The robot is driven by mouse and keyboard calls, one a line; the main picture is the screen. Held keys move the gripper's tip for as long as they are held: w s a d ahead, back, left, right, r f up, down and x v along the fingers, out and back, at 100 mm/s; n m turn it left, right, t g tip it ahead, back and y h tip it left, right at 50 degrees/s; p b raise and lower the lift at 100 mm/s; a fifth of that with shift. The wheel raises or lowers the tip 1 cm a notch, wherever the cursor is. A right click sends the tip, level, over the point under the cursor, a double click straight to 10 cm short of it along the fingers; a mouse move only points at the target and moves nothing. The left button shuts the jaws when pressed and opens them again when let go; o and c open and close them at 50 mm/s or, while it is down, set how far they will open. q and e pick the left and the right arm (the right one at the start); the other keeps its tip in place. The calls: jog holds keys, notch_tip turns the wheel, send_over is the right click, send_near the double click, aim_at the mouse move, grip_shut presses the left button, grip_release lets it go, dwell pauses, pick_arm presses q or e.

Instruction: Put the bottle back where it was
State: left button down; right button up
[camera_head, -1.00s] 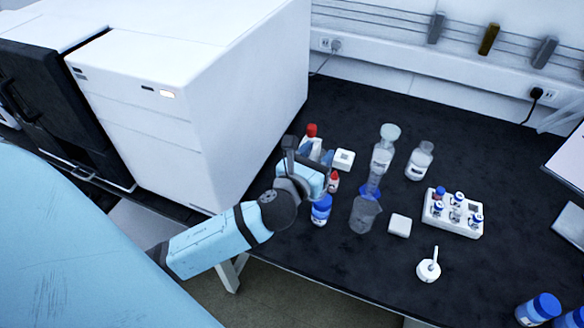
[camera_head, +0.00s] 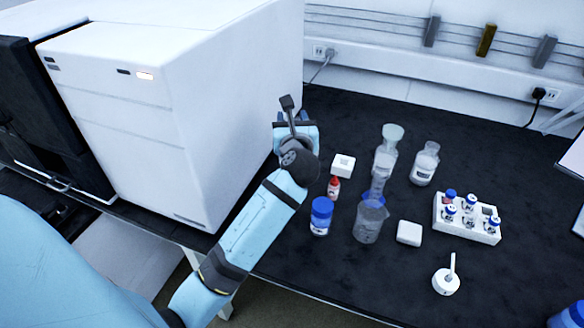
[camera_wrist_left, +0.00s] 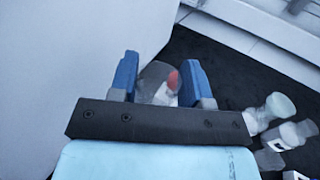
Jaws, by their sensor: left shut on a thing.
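My left gripper (camera_head: 300,120) is over the back left of the black bench, close beside the big white instrument's right side. In the left wrist view, its two blue fingers (camera_wrist_left: 158,78) are shut on a pale, see-through bottle (camera_wrist_left: 157,88) with a red part at its top right. In the head view the bottle is hidden behind my gripper and wrist. I cannot tell whether its base touches the bench. My right gripper is not in view.
The white instrument (camera_head: 150,110) walls off the left.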

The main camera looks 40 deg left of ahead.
pick_arm(q)
notch_tip(320, 180, down, 7)
jog(key=shift+f+b, duration=0.1)
jog(key=shift+b, duration=0.7)
jog(key=shift+f, duration=0.4)
notch_tip(320, 180, down, 3)
jog(key=shift+f+b, duration=0.2)
jog(key=shift+b, duration=0.45)
jog(key=shift+f, duration=0.3)
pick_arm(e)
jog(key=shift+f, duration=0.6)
pick_arm(q)
jog(key=c, duration=0.6)
grip_release()
jog(key=shift+f, duration=0.1)
